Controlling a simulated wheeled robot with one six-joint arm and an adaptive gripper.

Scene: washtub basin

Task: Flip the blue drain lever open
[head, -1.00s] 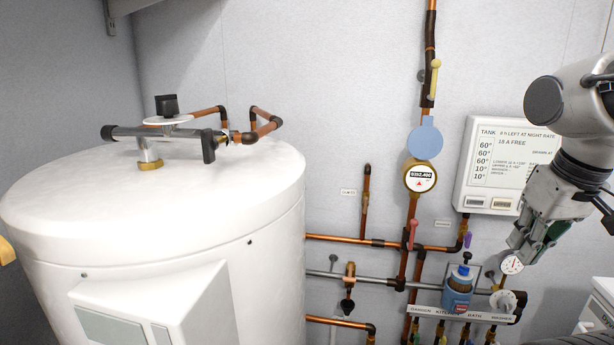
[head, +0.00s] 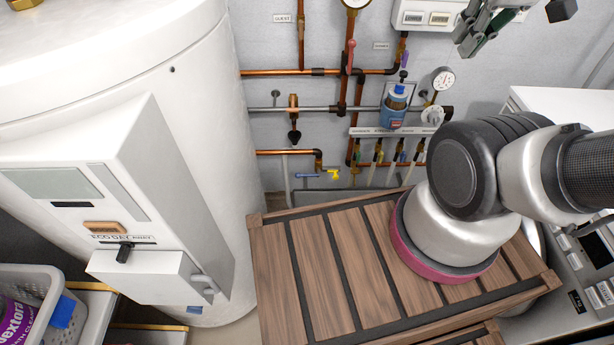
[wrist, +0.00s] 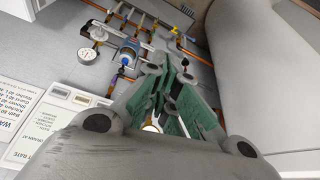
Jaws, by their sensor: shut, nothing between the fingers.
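A small blue lever (head: 307,176) lies roughly level, low on the back wall in the head view, beside a yellow tap handle (head: 333,173) at the end of a copper pipe. I cannot tell from here whether its valve is open or shut. My gripper (head: 470,42) is shut and empty at the top right of the head view, in front of the wall and well above and right of the lever. In the wrist view my gripper (wrist: 165,85) points towards the pipes, with green pads on its fingers.
The white tank (head: 190,60) fills the left. A blue canister (head: 395,108), a gauge (head: 444,78) and a row of small valves (head: 390,155) crowd the wall. A grey basket (head: 35,290) stands front left. A white appliance (head: 560,110) is at the right.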

